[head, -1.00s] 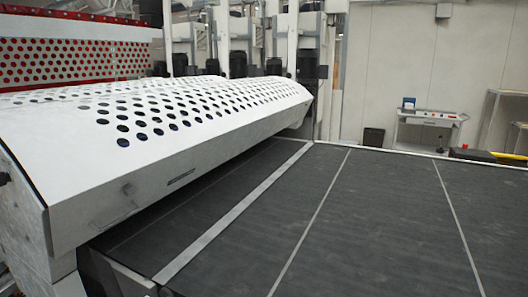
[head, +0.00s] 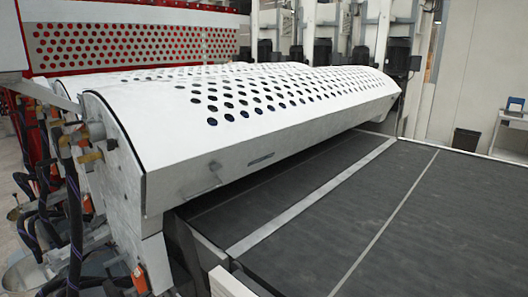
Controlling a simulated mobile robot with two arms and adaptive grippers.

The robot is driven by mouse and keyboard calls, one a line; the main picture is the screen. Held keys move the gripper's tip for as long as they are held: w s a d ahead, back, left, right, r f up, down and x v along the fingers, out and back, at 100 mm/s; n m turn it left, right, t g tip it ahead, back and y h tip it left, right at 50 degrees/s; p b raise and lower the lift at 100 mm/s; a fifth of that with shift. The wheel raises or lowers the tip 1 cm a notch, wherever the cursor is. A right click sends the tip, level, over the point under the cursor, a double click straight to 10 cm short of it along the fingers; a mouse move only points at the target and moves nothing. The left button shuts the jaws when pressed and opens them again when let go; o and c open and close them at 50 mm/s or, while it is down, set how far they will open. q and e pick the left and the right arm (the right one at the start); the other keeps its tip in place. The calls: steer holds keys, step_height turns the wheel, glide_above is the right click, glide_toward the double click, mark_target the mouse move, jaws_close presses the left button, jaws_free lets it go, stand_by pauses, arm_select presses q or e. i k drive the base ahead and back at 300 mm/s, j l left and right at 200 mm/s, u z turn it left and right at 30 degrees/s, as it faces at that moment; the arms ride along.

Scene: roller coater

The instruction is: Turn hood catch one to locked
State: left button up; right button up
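The white perforated hood (head: 165,135) is lowered over the roller coater, left of the dark conveyor. Orange-handled parts (head: 90,157) show at the hood's near end plate (head: 125,190), and another orange part (head: 140,277) sits lower down. I cannot tell which of these is hood catch one, nor whether it is locked. Neither of my grippers is in view.
The dark conveyor bed (head: 370,215) fills the right, with a light strip (head: 315,195) across it. Dark hoses (head: 75,215) and a metal bucket (head: 25,275) crowd the lower left. A black bin (head: 465,141) stands by the back wall.

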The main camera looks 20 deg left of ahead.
mark_target(213, 167)
steer(key=j+u, duration=1)
steer(key=i+l, duration=0.05)
